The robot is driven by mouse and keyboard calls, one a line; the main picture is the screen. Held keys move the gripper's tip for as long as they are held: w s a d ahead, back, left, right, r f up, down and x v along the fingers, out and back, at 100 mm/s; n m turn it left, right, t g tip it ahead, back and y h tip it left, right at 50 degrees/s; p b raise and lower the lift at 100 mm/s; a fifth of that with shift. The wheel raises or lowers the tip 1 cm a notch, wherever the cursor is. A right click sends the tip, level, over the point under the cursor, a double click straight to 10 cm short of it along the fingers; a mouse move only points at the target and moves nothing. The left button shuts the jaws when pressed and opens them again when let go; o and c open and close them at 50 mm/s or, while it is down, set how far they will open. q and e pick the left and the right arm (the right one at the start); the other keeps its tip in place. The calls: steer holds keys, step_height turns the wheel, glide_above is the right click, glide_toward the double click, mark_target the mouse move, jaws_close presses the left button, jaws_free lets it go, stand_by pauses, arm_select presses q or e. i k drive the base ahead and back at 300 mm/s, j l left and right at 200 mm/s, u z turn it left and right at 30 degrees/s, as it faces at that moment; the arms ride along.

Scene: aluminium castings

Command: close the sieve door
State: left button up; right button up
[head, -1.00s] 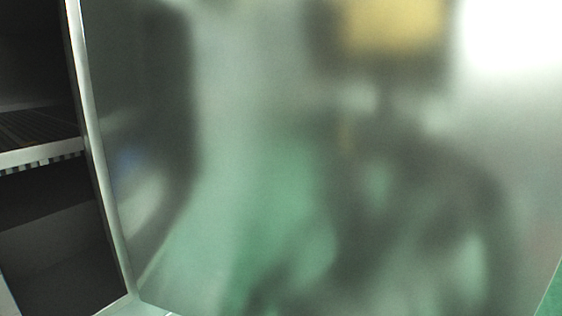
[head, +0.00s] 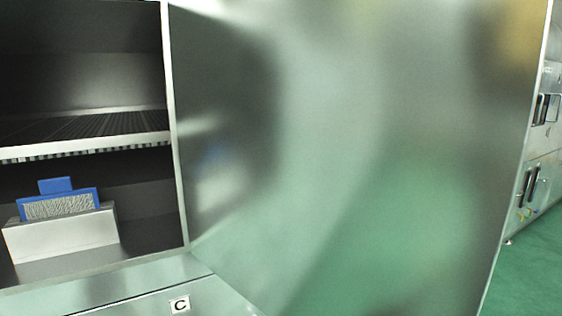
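The sieve door (head: 350,160) is a large brushed-metal panel that fills the middle and right of the head view. It stands open, with its left edge beside the cabinet opening. The dark cabinet interior (head: 80,80) shows at the left, with a slatted shelf (head: 85,148) across it. Below the shelf, a blue-framed brush or sieve piece (head: 60,205) sits in a pale metal box (head: 62,238). Blurred reflections show on the door. Neither of my grippers is in view.
Beyond the door's right edge stand more metal cabinets with dark handles (head: 537,185). Green floor (head: 540,250) shows clear at the lower right.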

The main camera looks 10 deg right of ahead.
mark_target(337, 157)
steer(key=k+l+u, duration=0.1)
steer(key=l+u, duration=0.15)
steer(key=k+l+u, duration=0.2)
steer(key=l, duration=0.25)
steer(key=k+l+u, duration=0.1)
steer(key=l+u, duration=0.5)
steer(key=l, duration=0.2)
steer(key=l+u, duration=0.3)
steer(key=l, duration=0.25)
steer(key=i+l+u, duration=0.15)
steer(key=l, duration=0.25)
steer(key=i+l+u, duration=0.15)
steer(key=l, duration=0.25)
steer(key=k+l, duration=0.1)
steer(key=l, duration=0.3)
steer(key=k+l+u, duration=0.1)
steer(key=l, duration=0.25)
steer(key=k+l+u, duration=0.1)
steer(key=l, duration=0.3)
steer(key=k+l, duration=0.2)
steer(key=l, duration=0.15)
steer(key=k+l+u, duration=0.1)
steer(key=l, duration=0.25)
steer(key=k+l, duration=0.15)
steer(key=l, duration=0.2)
steer(key=l+u, duration=0.05)
